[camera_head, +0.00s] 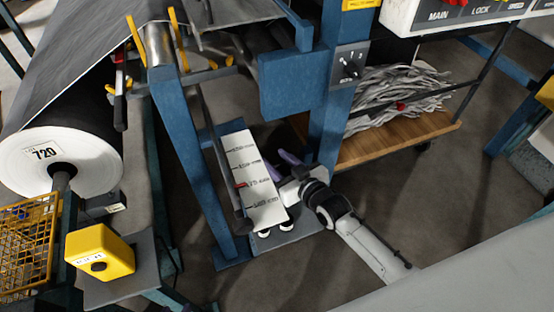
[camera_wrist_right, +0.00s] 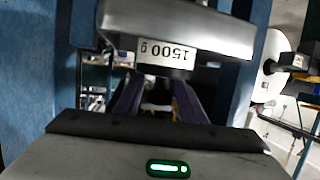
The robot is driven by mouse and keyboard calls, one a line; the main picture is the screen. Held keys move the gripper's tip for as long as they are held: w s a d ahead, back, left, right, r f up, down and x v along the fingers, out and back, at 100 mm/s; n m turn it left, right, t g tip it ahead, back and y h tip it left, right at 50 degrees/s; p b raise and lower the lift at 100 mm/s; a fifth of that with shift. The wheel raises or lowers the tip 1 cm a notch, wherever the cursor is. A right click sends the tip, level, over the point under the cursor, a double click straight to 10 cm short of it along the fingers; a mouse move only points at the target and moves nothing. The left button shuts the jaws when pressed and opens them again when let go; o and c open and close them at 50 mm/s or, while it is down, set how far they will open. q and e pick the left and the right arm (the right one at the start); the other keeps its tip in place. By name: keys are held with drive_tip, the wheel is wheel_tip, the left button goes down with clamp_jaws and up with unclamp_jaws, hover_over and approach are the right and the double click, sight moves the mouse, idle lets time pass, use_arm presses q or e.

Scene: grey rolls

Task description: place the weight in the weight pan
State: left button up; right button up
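My right gripper (camera_head: 278,160) reaches in from the lower right in the head view. Its two purple fingers stand apart beside a white marked panel (camera_head: 246,160). In the right wrist view the gripper (camera_wrist_right: 160,90) shows a gap between its fingers. I cannot make out the weight in the head view, nor surely identify the weight pan. My left gripper is not in view.
Blue posts (camera_head: 190,150) of the machine frame stand close left of my right gripper. A wooden shelf (camera_head: 400,141) with grey strips lies behind it. A white-ended roll (camera_head: 95,160), a yellow box (camera_head: 100,250) and a yellow basket (camera_head: 30,235) are at left. Floor is clear at lower middle.

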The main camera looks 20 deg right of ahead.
drive_tip(key=shift+r, duration=0.2)
drive_tip(key=shift+s+d, duration=0.1)
drive_tip(key=shift+s, duration=0.25)
drive_tip(key=p+v, duration=0.1)
drive_tip(key=v, duration=1)
drive_tip(key=s+a+f+g, duration=0.1)
drive_tip(key=s+f+g, duration=0.2)
drive_tip(key=s+f, duration=0.2)
drive_tip(key=s+a+f+g, duration=0.2)
drive_tip(key=s+f, duration=0.4)
drive_tip(key=s, duration=0.6)
drive_tip(key=shift+a+m+g+h, duration=0.15)
drive_tip(key=shift+m+g+h, duration=0.15)
drive_tip(key=shift+g+h, duration=0.1)
drive_tip(key=shift+f, duration=0.15)
